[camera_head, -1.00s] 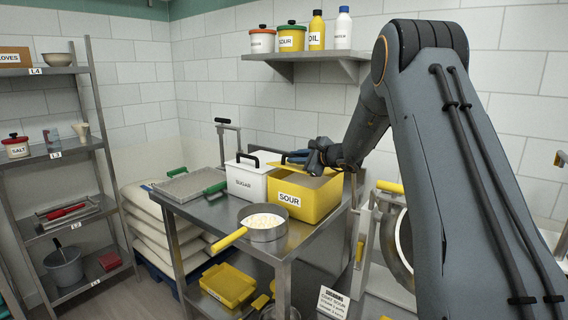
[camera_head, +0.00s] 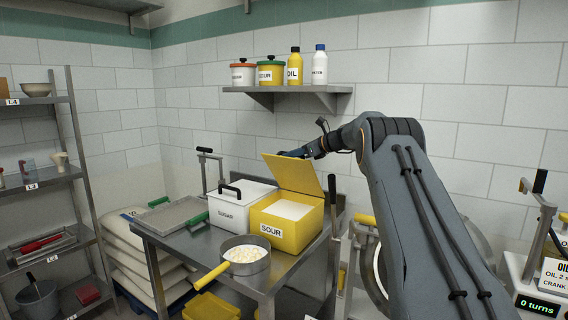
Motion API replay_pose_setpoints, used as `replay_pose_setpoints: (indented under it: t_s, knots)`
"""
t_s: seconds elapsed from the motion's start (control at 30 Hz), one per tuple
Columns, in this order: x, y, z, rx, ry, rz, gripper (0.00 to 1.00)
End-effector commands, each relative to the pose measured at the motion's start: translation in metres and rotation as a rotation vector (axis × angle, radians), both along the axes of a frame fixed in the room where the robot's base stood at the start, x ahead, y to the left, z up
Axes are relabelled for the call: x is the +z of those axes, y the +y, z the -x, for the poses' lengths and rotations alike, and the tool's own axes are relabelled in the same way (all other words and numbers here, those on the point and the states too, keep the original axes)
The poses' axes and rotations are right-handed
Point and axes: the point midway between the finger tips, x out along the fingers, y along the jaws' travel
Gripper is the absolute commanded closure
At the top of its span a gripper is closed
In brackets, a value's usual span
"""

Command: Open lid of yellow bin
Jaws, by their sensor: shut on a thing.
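The yellow bin (camera_head: 286,235) labelled SOUR stands on the metal table. Its yellow lid (camera_head: 291,174) is raised and tilted up at the back, and white contents (camera_head: 288,209) show inside. My gripper (camera_head: 306,154) is at the upper right edge of the lid, behind it. It is shut on the lid, though its fingertips are mostly hidden.
A white SUGAR bin (camera_head: 232,214) with a black handle stands just left of the yellow bin. A pan (camera_head: 246,261) with a yellow handle sits in front. A tray (camera_head: 165,221) lies at left. A wall shelf (camera_head: 284,89) with pots and bottles is above.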

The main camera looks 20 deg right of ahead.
Motion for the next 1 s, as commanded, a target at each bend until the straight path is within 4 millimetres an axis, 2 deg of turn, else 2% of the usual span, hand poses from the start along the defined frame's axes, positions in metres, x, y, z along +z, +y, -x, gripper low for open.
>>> replay_pose_setpoints:
  t_s: [0.1, 0.37, 0.97, 1.0]
  knots:
    - [0.001, -0.011, -0.002, -0.006, 0.026, -0.029, 1.0]
    - [0.006, -0.022, -0.004, -0.01, 0.063, -0.074, 1.0]
    - [0.008, -0.024, -0.005, -0.009, 0.078, -0.09, 1.0]
    - [0.008, -0.024, -0.005, -0.009, 0.078, -0.09, 0.82]
